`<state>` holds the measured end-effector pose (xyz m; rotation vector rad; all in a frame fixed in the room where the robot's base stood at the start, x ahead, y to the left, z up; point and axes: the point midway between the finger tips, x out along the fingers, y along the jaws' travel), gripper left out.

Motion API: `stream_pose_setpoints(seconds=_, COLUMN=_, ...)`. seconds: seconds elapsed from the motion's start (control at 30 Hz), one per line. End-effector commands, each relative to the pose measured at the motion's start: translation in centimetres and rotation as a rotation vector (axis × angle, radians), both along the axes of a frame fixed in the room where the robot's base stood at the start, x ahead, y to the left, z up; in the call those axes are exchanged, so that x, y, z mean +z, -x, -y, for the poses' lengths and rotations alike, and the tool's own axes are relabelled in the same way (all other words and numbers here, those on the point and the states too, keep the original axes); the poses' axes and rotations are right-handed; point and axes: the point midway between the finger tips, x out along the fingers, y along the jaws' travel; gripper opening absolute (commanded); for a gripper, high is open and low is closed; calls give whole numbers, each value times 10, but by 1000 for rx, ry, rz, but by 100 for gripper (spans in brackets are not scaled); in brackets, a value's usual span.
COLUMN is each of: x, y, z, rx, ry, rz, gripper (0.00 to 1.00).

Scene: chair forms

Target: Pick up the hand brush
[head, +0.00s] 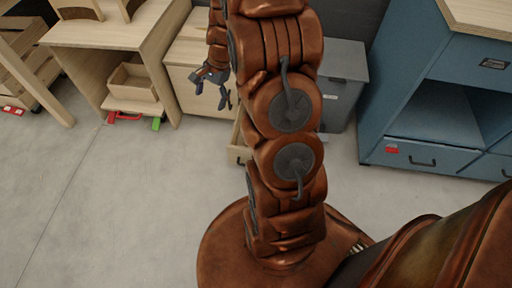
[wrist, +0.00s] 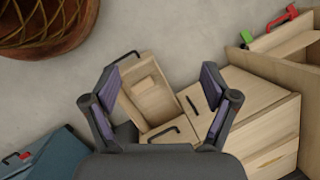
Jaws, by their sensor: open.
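I cannot pick out a hand brush with certainty in either view. My gripper (head: 217,82) is open and empty in the head view, above the light wooden cabinet (head: 188,92). In the wrist view my gripper (wrist: 160,82) has its fingers wide apart. Between them, farther below, is a pulled-out wooden drawer (wrist: 130,107). A small pale wooden piece (wrist: 147,88) shows inside it; I cannot tell what it is. In the head view the drawer (head: 236,153) is mostly hidden behind my arm.
A wooden desk (head: 150,50) with a small open box (head: 135,82) stands at the left. Red (head: 127,116) and green (head: 156,124) pieces show at its base. A grey bin (head: 345,75) and a blue cabinet (head: 375,120) stand right. The front-left floor is clear.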

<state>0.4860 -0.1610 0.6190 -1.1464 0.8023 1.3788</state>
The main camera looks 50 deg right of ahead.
Motion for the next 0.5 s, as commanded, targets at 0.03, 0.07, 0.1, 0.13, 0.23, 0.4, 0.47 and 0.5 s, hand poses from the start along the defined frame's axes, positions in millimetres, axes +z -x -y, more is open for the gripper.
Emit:
stream_pose_setpoints(seconds=0.03, x=-33, y=-5, z=14, rx=-57, ry=-11, rz=-10, gripper=85)
stream_pose_setpoints(seconds=0.07, x=-45, y=-8, z=22, rx=-93, ry=-16, rz=-12, gripper=85)
stream_pose_setpoints(seconds=0.1, x=-60, y=-12, z=32, rx=-138, ry=-22, rz=-13, gripper=85)
stream_pose_setpoints(seconds=0.13, x=-73, y=-14, z=40, rx=-173, ry=-26, rz=-18, gripper=85)
stream_pose_setpoints(seconds=0.23, x=-116, y=-20, z=67, rx=-289, ry=-41, rz=-27, gripper=85)
stream_pose_setpoints(seconds=0.4, x=-191, y=-24, z=112, rx=-488, ry=-70, rz=-46, gripper=85)
stream_pose_setpoints(seconds=0.47, x=-217, y=-23, z=127, rx=-557, ry=-78, rz=-52, gripper=85)
stream_pose_setpoints(seconds=0.5, x=-236, y=-22, z=138, rx=-606, ry=-85, rz=-58, gripper=85)
